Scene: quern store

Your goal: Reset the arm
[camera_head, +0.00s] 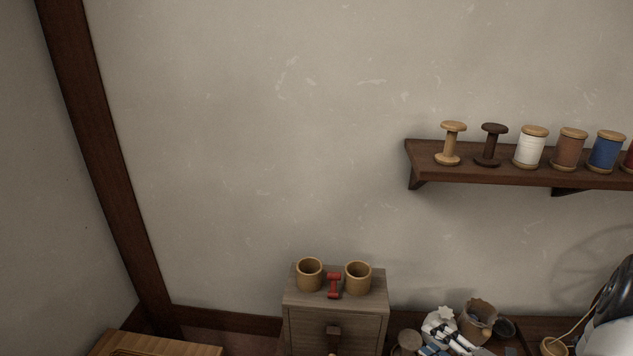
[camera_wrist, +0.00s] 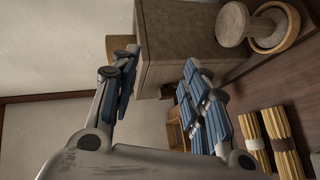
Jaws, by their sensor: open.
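My gripper (camera_wrist: 160,72) is open in the wrist view, its two blue-padded fingers spread wide with nothing held between them. A brown box-like cabinet (camera_wrist: 180,42) shows beyond and between the fingers. In the head view my gripper (camera_head: 441,335) shows as a small white and blue shape at the bottom, right of the small grey wooden cabinet (camera_head: 335,312). Its fingertips are hard to make out there.
Two round wooden cups (camera_head: 309,274) and a red spool (camera_head: 334,286) stand on the cabinet. A wall shelf (camera_head: 520,178) holds several spools. In the wrist view, a stone piece in a round bowl (camera_wrist: 274,28) and yellow banded bundles (camera_wrist: 262,140) lie right.

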